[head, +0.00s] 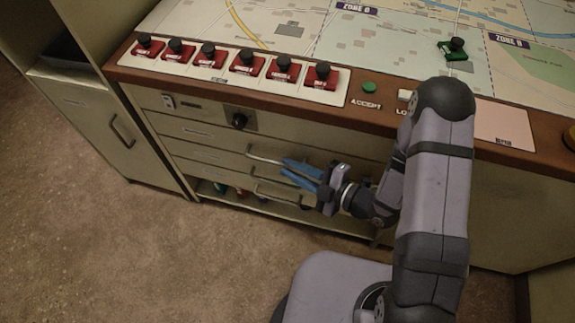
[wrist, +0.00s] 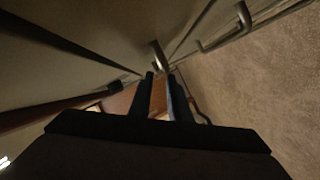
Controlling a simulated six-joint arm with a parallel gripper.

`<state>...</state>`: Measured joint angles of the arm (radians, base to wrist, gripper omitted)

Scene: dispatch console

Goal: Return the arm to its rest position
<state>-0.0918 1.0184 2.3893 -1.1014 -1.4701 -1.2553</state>
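My gripper (head: 284,168) has two blue fingers and is in front of the console's drawers, level with the drawer handles. The fingers are apart, and I see nothing held between them. In the wrist view the fingers of my gripper (wrist: 161,78) also stand apart, with a brown strip showing in the gap. A drawer handle (head: 262,156) is close to the fingertips in the head view; I cannot tell whether they touch. A handle also shows just beyond the fingertips in the wrist view (wrist: 159,54). My arm reaches down in front of the console's right part.
The console top carries a row of red-based units (head: 246,64) with black knobs, a green ACCEPT button (head: 369,87) and a green piece (head: 453,49) on the map. A lower handle (head: 275,192) juts out below my gripper. The floor (head: 130,250) at left is clear.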

